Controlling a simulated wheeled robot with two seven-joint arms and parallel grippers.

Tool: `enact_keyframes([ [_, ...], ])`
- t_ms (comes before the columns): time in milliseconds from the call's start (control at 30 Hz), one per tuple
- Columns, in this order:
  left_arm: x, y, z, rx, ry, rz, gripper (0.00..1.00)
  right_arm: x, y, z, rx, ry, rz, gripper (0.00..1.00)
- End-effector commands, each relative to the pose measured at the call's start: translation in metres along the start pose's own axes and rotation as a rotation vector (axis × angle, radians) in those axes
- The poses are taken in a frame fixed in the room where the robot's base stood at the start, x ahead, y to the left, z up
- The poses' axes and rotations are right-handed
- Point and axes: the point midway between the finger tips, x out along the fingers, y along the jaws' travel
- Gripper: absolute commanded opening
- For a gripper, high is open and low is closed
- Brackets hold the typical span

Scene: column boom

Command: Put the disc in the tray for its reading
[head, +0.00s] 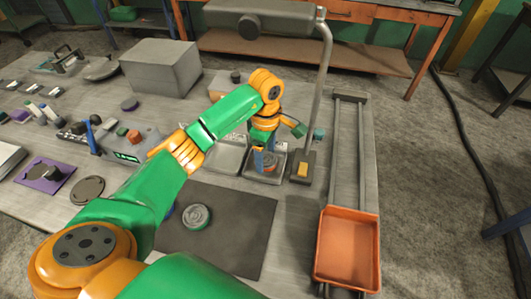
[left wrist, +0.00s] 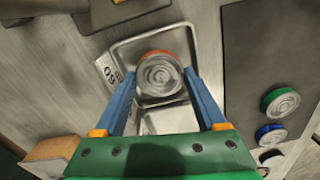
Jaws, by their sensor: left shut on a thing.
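My left gripper (head: 267,156) reaches down over the metal trays in the middle of the table. It is shut on a disc with a grey ridged top and an orange-red rim (left wrist: 160,74), one blue finger at each side. In the left wrist view the disc is over a shallow metal tray (left wrist: 118,50); I cannot tell whether it touches the tray floor. In the head view a metal tray (head: 222,158) is just left of the gripper. A green-rimmed disc (head: 196,216) lies on the dark mat (head: 235,235). My right gripper is not in view.
A grey post with a yellow-topped base (head: 303,170) stands just right of the gripper, under an overhead boom (head: 262,14). An orange bin (head: 347,247) sits on rails at right. A blue-rimmed disc (left wrist: 270,134) lies beside the green one. A device with a green display (head: 127,156) stands left.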

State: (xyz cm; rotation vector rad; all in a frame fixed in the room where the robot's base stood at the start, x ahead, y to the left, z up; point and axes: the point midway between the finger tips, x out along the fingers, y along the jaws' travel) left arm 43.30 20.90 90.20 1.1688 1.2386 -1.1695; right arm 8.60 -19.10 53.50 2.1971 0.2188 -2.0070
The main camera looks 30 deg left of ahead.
Motion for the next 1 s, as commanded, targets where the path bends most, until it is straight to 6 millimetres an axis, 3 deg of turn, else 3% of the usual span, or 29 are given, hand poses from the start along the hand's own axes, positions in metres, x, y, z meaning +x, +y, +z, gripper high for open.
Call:
enact_keyframes([
  [133,0.013,0.0,0.0,0.0,-0.001,0.0,0.0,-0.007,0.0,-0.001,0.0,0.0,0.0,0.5],
  [400,0.017,0.0,0.0,0.0,-0.001,0.002,0.0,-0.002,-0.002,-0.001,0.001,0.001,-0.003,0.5],
  [433,0.016,0.0,0.0,-0.001,-0.001,0.001,0.81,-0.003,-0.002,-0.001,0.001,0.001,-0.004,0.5],
  [467,0.016,0.0,0.0,-0.001,-0.001,0.001,0.85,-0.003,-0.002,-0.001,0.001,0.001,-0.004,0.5],
  [800,0.009,0.001,0.0,0.0,-0.002,0.005,0.85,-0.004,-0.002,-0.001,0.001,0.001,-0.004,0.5],
  [1000,-0.034,0.001,-0.001,0.0,-0.002,0.008,0.85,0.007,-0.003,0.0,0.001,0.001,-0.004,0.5],
])
